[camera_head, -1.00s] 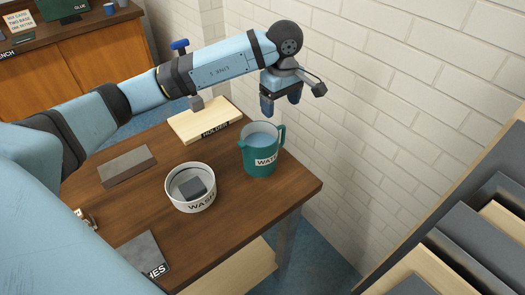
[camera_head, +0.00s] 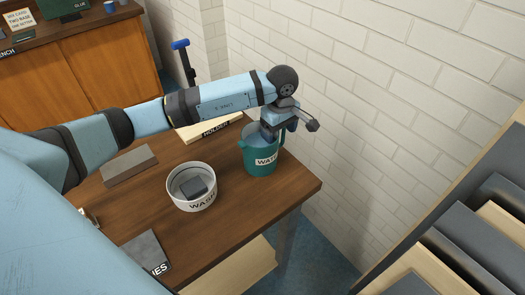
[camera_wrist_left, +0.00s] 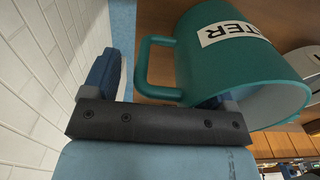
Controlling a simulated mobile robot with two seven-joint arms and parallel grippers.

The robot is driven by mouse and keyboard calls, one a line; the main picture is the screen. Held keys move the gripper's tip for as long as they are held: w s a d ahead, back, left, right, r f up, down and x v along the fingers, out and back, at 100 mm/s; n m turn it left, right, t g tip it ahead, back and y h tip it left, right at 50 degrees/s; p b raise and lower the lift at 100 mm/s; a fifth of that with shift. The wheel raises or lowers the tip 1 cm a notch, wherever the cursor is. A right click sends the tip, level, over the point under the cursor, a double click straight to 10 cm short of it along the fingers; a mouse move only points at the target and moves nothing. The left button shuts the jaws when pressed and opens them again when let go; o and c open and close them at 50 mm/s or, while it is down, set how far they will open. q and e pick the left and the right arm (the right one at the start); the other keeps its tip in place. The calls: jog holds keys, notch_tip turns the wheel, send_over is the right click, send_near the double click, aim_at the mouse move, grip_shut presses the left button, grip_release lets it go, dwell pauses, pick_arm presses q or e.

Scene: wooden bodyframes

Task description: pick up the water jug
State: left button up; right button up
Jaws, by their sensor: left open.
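The water jug (camera_head: 262,160) is a green jug with a white label, standing upright near the right end of the wooden table. My left gripper (camera_head: 280,131) is open and points down at the jug's rim. In the left wrist view, the green jug (camera_wrist_left: 240,55) has its handle (camera_wrist_left: 145,68) between the jaws. One blue finger (camera_wrist_left: 103,78) is outside the handle. The other finger's base is at the jug's rim; its tip is hidden by the jug's wall and appears to be inside. I cannot tell whether either finger touches the jug. My right gripper is out of view.
A white wash tub (camera_head: 191,188) with a dark block inside stands left of the jug. A wooden holder board (camera_head: 205,128) lies behind, and a grey block (camera_head: 129,165) farther left. A white brick wall (camera_head: 400,100) is close on the right, and a rack (camera_head: 480,235) stands at lower right.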

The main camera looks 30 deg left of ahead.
pick_arm(q)
jog(key=c, duration=1.3)
jog(key=shift+c, duration=0.8)
jog(key=shift+r, duration=0.1)
